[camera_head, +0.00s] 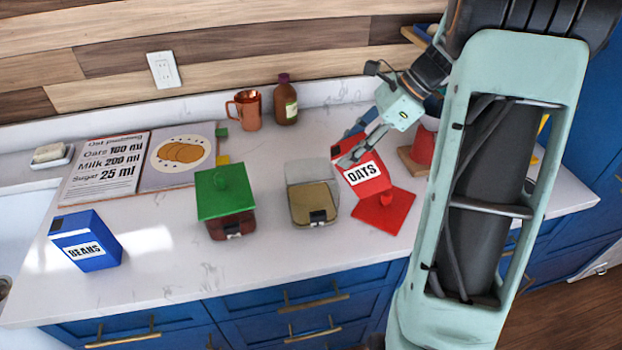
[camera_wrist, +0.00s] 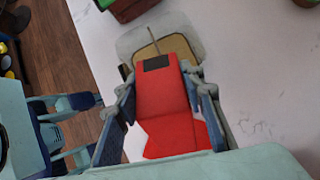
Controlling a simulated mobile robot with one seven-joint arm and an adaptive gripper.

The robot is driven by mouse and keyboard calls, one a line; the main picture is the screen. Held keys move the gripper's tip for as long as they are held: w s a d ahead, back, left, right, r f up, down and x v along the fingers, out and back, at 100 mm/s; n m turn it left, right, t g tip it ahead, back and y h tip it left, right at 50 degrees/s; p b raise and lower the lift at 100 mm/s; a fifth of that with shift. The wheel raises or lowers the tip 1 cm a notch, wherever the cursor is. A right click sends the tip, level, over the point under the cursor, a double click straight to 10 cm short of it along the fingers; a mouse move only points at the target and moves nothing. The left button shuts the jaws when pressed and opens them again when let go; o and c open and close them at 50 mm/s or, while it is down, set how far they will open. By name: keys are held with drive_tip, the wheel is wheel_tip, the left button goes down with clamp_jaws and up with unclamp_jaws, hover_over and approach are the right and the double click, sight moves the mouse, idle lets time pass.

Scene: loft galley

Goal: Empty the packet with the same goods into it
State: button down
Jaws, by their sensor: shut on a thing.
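A red packet labelled OATS (camera_head: 364,176) is tilted in my gripper (camera_head: 352,156), which is shut on its sides. In the wrist view the packet (camera_wrist: 162,98) lies between both fingers, its dark-patched end towards a clear container (camera_wrist: 183,47). That container (camera_head: 313,203) has a tan area inside and a see-through panel raised behind it. A blue packet labelled BEANS (camera_head: 85,241) stands at the left.
An open book (camera_head: 105,165) with oat, milk and sugar amounts lies at back left. A copper mug (camera_head: 246,110) and brown bottle (camera_head: 285,100) stand near the wall. A red object (camera_head: 422,145) is partly hidden behind my arm. The front middle counter is clear.

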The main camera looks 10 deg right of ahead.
sight(337, 151)
drive_tip(key=shift+w+a+r+h, duration=0.1)
drive_tip(key=shift+a+r+h, duration=0.4)
drive_tip(key=shift+a, duration=0.1)
drive_tip(key=shift+w+a+f+g+h, duration=0.15)
drive_tip(key=shift+a+f+g+h, duration=0.25)
drive_tip(key=shift+f+h, duration=0.45)
drive_tip(key=shift+a+f+h+b, duration=0.15)
drive_tip(key=shift+f+h+b, duration=0.35)
drive_tip(key=shift+h, duration=0.25)
drive_tip(key=shift+r+g+h, duration=0.15)
drive_tip(key=shift+g+h, duration=0.15)
drive_tip(key=shift+h, duration=0.1)
drive_tip(key=shift+a+r+h+p, duration=0.1)
drive_tip(key=shift+a+h+p, duration=0.1)
drive_tip(key=shift+h+p, duration=0.3)
drive_tip(key=shift+w+a+f+g+h, duration=0.1)
drive_tip(key=shift+a+f+g+h, duration=0.15)
drive_tip(key=shift+f+h, duration=0.5)
drive_tip(key=shift+w+a+r+g+h+p, duration=0.15)
drive_tip(key=shift+a+r+h+p, duration=0.05)
drive_tip(key=shift+a+h+p, duration=0.3)
drive_tip(key=shift+w+a+r+g+h+p, duration=0.1)
drive_tip(key=shift+a+r+h+p, duration=0.05)
drive_tip(key=shift+a+h+p, duration=0.3)
drive_tip(key=shift+w+a+f+h+b, duration=0.1)
drive_tip(key=shift+a+f+h+b, duration=0.1)
drive_tip(key=shift+f+h, duration=0.2)
drive_tip(key=shift+a+f+h+b, duration=0.1)
drive_tip(key=shift+f+h+b, duration=0.1)
drive_tip(key=shift+f+h, duration=0.15)
